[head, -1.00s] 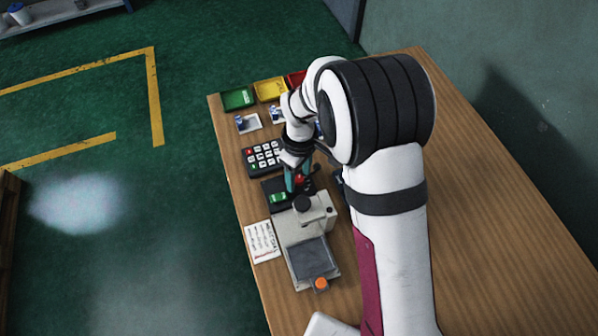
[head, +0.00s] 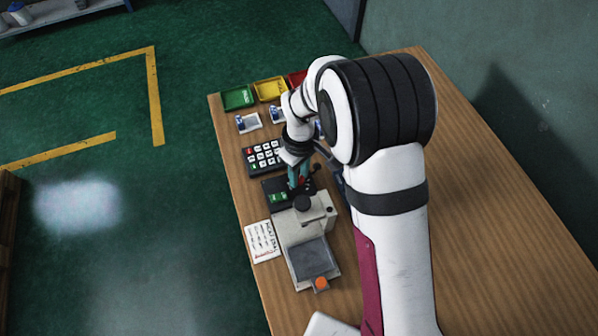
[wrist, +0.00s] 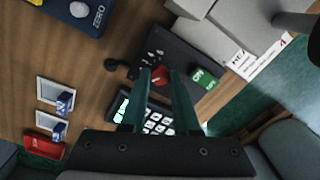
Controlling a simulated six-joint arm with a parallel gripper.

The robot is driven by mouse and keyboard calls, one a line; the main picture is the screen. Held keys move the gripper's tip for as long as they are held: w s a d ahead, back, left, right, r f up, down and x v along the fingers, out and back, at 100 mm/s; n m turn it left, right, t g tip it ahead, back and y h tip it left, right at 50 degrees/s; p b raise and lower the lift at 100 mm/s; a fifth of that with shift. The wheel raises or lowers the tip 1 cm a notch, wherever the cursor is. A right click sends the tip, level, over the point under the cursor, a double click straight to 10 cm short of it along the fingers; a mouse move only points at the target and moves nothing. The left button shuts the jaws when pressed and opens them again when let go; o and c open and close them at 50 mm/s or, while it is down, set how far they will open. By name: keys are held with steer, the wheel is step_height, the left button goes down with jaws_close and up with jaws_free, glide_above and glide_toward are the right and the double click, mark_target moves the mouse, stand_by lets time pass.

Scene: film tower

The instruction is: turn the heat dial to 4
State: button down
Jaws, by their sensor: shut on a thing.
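The heat dial is a small red knob (wrist: 158,76) on a black control panel (wrist: 182,58). In the wrist view it sits between the teal fingertips of my gripper (wrist: 160,75), which is shut on it. Small pale marks lie around the dial on the panel; their numbers are too small to read, and the dial's pointer direction cannot be told. In the head view my gripper (head: 299,178) reaches down to the panel (head: 273,187), and its fingers mostly hide the dial. A green ON switch (wrist: 203,78) is beside the dial.
Green (head: 238,98) and yellow (head: 270,89) trays stand at the back.

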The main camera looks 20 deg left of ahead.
steer(key=m, duration=1.2)
steer(key=shift+d, duration=0.1)
steer(key=shift+m, duration=2.1)
steer(key=shift+s, duration=0.1)
steer(key=c, duration=0.7)
jaws_free()
steer(key=shift+o, duration=0.2)
steer(key=shift+r, duration=0.1)
